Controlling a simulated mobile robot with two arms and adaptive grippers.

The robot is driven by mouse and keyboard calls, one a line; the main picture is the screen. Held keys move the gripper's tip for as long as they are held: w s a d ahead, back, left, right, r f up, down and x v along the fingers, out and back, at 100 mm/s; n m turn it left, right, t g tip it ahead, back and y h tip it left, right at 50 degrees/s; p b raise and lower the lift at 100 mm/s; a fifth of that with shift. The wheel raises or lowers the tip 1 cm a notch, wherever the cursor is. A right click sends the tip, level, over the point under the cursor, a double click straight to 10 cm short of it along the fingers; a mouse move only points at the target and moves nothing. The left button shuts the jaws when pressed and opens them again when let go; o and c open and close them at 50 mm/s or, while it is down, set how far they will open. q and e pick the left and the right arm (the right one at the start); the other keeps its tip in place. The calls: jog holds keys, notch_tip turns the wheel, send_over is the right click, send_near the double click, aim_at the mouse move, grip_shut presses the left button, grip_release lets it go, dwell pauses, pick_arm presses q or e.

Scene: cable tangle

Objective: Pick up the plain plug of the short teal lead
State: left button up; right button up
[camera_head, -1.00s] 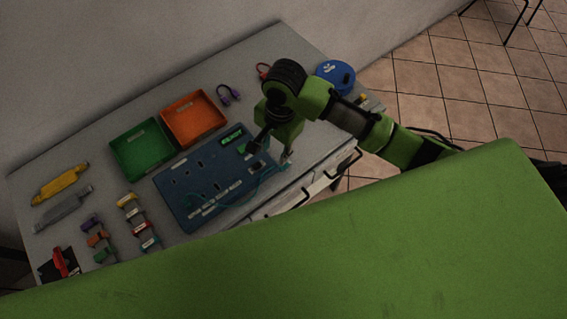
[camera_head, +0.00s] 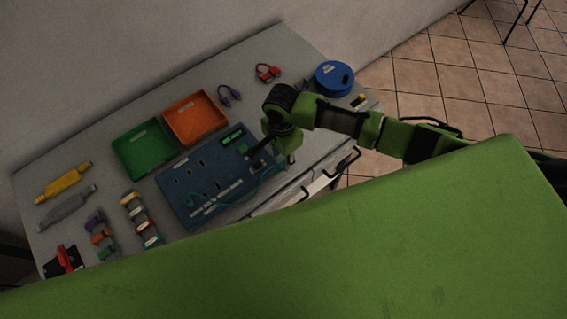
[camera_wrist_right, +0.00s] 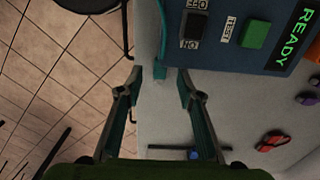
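The short teal lead (camera_head: 262,187) curves along the front right edge of the blue board (camera_head: 178,211). In the right wrist view a teal end of it (camera_wrist_right: 160,70) sticks out past the board's edge. I cannot tell for sure whether this is the plain plug. My right gripper (camera_wrist_right: 160,88) is open, and the teal end shows between and just beyond its fingertips, with space on both sides. In the head view this gripper (camera_head: 284,160) is over the board's right end, partly hiding the lead. My left gripper is not in view.
The board carries a switch (camera_wrist_right: 192,28), a green button (camera_wrist_right: 255,34) and a READY display (camera_wrist_right: 302,28). Green (camera_head: 142,152) and orange (camera_head: 196,118) trays stand behind it. Purple (camera_head: 229,95) and red (camera_head: 268,72) leads and a blue round container (camera_head: 335,78) lie farther back.

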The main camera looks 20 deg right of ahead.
aim_at(283, 165)
notch_tip(283, 165, down, 4)
jog(key=shift+r, duration=0.25)
jog(key=shift+c, duration=0.4)
jog(key=c, duration=0.8)
jog(key=shift+d+r, duration=0.1)
